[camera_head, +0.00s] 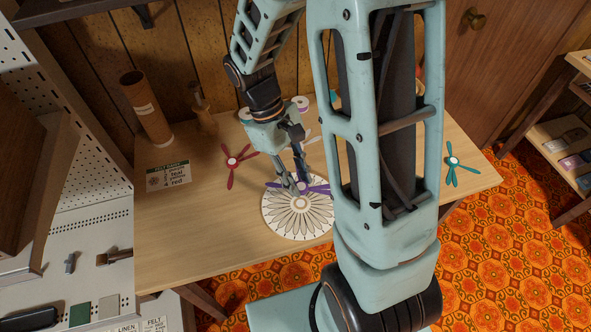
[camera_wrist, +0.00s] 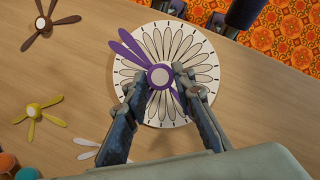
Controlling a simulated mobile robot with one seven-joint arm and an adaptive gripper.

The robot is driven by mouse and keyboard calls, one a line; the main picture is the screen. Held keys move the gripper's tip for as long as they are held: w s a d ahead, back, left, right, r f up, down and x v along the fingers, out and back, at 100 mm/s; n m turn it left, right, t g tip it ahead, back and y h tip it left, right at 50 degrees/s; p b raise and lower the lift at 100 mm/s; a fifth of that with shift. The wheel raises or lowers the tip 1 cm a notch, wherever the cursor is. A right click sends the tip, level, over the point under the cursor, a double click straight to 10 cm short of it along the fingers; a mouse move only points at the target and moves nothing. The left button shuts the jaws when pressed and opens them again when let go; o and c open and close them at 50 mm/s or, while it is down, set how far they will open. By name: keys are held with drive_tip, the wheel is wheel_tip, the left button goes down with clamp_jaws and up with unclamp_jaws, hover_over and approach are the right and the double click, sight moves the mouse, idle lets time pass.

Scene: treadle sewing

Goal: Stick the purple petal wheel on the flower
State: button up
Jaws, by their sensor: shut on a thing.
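The purple petal wheel (camera_wrist: 130,46) has long narrow petals and a pale round hub. My gripper (camera_wrist: 157,82) is shut on its hub, one finger on each side, in the wrist view. The flower is a round white disc (camera_wrist: 198,44) with petal outlines and tick marks round its rim, lying on the table. The wheel is over the disc, its hub near the middle of it; I cannot tell whether they touch. In the head view my gripper (camera_head: 300,186) holds the purple wheel (camera_head: 319,188) over the white disc (camera_head: 287,227), partly hidden by my arm.
A red petal wheel (camera_head: 232,161) lies left of the disc and a teal one (camera_head: 453,162) far right. A yellow wheel (camera_wrist: 33,124) and a white one (camera_wrist: 98,147) lie nearby. The table front is clear.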

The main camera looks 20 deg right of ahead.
sight(302, 205)
drive_tip(key=shift+s+f+b, duration=0.1)
drive_tip(key=shift+f+b, duration=1.55)
drive_tip(key=shift+f, duration=0.3)
drive_tip(key=shift+f+b, duration=0.45)
drive_tip(key=shift+f, duration=0.3)
drive_tip(key=shift+f, duration=0.6)
drive_tip(key=o, duration=0.9)
drive_tip(key=v, duration=1.2)
